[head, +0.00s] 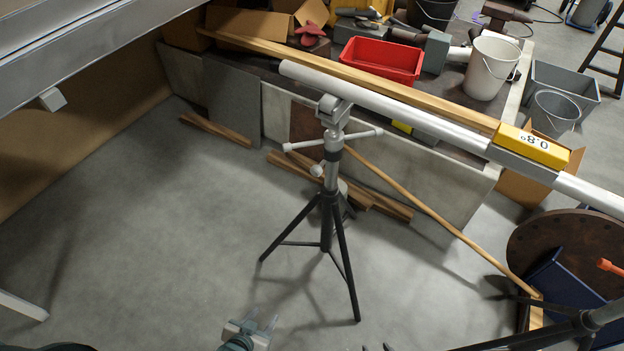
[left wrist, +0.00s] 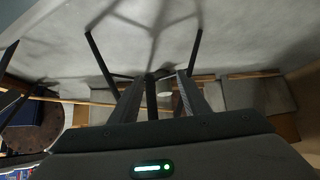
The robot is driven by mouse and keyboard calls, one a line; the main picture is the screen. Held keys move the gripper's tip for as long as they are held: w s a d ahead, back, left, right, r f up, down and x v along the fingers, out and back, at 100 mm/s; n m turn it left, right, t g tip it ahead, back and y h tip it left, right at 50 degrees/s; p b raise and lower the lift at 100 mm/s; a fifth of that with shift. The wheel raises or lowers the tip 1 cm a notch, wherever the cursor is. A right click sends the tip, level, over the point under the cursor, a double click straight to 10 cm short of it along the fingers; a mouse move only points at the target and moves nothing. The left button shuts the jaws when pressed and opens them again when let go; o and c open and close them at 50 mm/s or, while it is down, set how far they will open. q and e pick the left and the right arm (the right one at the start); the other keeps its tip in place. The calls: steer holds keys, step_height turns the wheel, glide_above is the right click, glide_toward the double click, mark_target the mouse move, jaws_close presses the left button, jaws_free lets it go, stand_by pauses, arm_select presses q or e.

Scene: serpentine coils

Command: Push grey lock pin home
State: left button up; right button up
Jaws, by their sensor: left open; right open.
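I cannot pick out the grey lock pin with certainty. A tripod stand (head: 330,200) holds a long grey pipe (head: 400,112) in its head, with a cross handle and a small pale knob (head: 317,170) below. A short light-grey block (head: 52,99) juts from under a grey beam at the upper left. My left gripper (head: 265,316) is open and empty near the bottom edge, apart from the tripod. Its open dark fingers also show in the left wrist view (left wrist: 158,98), with the tripod legs beyond. My right gripper (head: 376,348) shows only its fingertips, spread apart at the bottom edge.
A yellow level (head: 532,146) sits on the pipe. Behind stands a cluttered bench with a red bin (head: 382,60) and a white bucket (head: 491,68). A wooden strip (head: 430,215) leans rightward. A dark stand (head: 575,328) is at lower right.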

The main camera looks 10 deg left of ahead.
mark_target(314, 174)
arm_select(q)
steer(key=w+r+m+t+h+b, duration=0.2)
steer(key=w+r+t+b, duration=0.35)
steer(key=w+r, duration=0.95)
steer(key=s+d+r+m+t+h+b, duration=0.1)
steer(key=r+b, duration=0.3)
steer(key=r, duration=0.7)
steer(key=s+d+r+m+t+h+b, duration=0.1)
steer(key=s+d+r+m+h+b, duration=0.1)
steer(key=r, duration=0.9)
steer(key=shift+s+d+r+h+b, duration=0.3)
steer(key=shift+s+d+h+b, duration=0.25)
steer(key=shift+b, duration=0.35)
arm_select(e)
step_height(314, 174, up, 14)
steer(key=s+g, duration=0.1)
steer(key=shift+s, duration=0.3)
arm_select(q)
steer(key=shift+w+d, duration=0.1)
steer(key=shift+w, duration=0.15)
arm_select(e)
steer(key=shift+f, duration=0.1)
arm_select(q)
steer(key=x, duration=1.7)
steer(key=shift+w, duration=0.1)
arm_select(e)
steer(key=shift+w+a, duration=0.15)
steer(key=shift+w, duration=0.05)
